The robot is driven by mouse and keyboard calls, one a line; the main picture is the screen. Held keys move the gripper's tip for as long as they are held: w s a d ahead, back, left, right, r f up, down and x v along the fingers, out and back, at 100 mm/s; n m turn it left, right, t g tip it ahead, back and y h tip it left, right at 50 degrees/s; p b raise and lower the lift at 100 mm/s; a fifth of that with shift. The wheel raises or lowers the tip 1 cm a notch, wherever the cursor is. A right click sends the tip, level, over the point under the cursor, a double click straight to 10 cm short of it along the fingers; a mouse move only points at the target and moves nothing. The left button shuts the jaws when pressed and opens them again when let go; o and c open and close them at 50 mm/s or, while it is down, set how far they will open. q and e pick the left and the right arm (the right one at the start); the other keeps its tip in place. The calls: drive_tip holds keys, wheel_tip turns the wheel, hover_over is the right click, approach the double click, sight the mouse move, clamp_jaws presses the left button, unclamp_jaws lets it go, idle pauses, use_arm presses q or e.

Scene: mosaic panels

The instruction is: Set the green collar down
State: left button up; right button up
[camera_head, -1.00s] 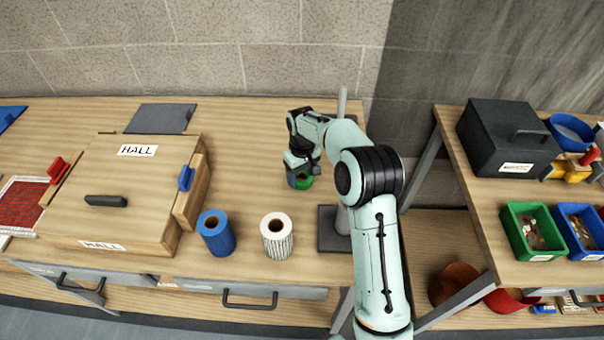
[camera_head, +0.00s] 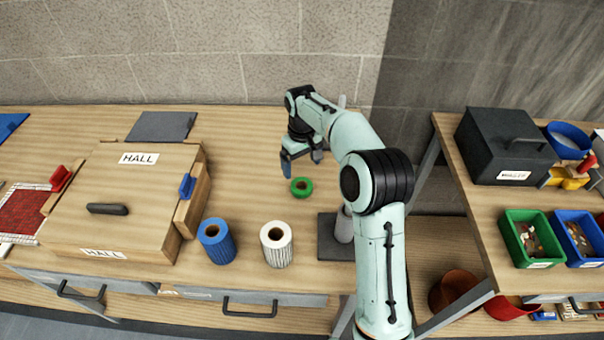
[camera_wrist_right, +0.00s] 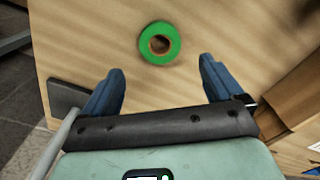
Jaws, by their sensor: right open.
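The green collar (camera_head: 301,187) is a ring that lies flat on the wooden table, right of the middle. My right gripper (camera_head: 301,161) is above and behind it in the head view, open and empty. In the right wrist view the green collar (camera_wrist_right: 159,43) lies on the table beyond the two blue fingertips (camera_wrist_right: 160,76), apart from both, with bare wood around it. My left gripper is not in view.
A blue roll (camera_head: 217,241) and a white ribbed roll (camera_head: 276,244) stand in front of the collar. A wooden HALL box (camera_head: 130,190) is at left. A grey base with a post (camera_head: 331,240) stands to the right. The table around the collar is clear.

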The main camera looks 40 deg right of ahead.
wheel_tip(320, 180, up, 3)
drive_tip(key=shift+r, duration=0.15)
idle(0.6)
